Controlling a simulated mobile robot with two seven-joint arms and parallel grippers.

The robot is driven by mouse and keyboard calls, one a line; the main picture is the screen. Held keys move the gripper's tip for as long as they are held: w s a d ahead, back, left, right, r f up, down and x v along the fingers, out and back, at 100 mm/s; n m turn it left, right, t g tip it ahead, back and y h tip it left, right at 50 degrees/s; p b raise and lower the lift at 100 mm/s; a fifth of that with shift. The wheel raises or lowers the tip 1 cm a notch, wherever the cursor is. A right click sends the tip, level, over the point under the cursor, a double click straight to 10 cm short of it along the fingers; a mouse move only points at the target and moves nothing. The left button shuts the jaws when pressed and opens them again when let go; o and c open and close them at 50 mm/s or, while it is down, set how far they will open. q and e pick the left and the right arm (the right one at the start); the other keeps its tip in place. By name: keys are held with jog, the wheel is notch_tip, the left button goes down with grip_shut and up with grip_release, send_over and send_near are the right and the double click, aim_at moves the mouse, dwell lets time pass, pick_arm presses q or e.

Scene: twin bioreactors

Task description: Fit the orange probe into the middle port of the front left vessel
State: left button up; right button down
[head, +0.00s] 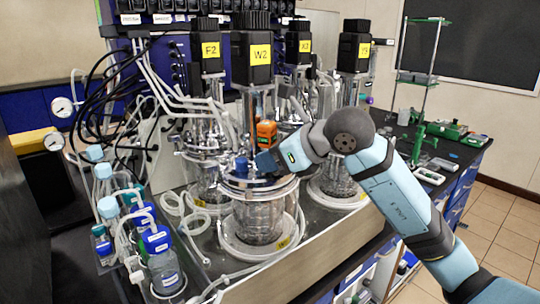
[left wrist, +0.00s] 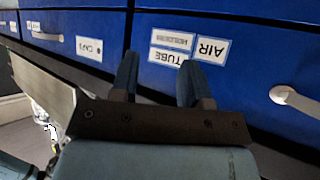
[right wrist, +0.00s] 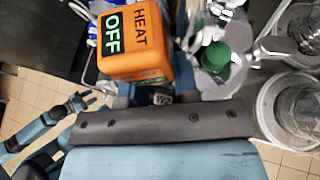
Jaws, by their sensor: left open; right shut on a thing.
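The orange probe (head: 266,130) has a block-shaped head, seen above the lid of the front left vessel (head: 258,218). That vessel is clear glass under a motor marked W2. My right gripper (head: 267,160) is shut on the probe, just over the lid. In the right wrist view the probe head (right wrist: 134,42) reads "HEAT OFF" and hides the fingertips. The probe's lower end and the middle port are hidden, so I cannot tell whether they meet. My left gripper (left wrist: 157,80) is open and empty, facing blue drawers.
Other vessels with tall motors stand behind and right. Bottles with tubing (head: 163,262) crowd the left. In the right wrist view a green cap (right wrist: 215,54) is close to the probe.

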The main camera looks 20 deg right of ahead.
jog(key=shift+w+d+f+g+p, duration=0.1)
jog(key=shift+w+f+g+p, duration=0.25)
jog(key=shift+p, duration=0.9)
jog(key=shift+w+d+r+p, duration=0.15)
jog(key=shift+r+p, duration=0.25)
jog(key=shift+r, duration=0.65)
jog(key=shift+r, duration=0.1)
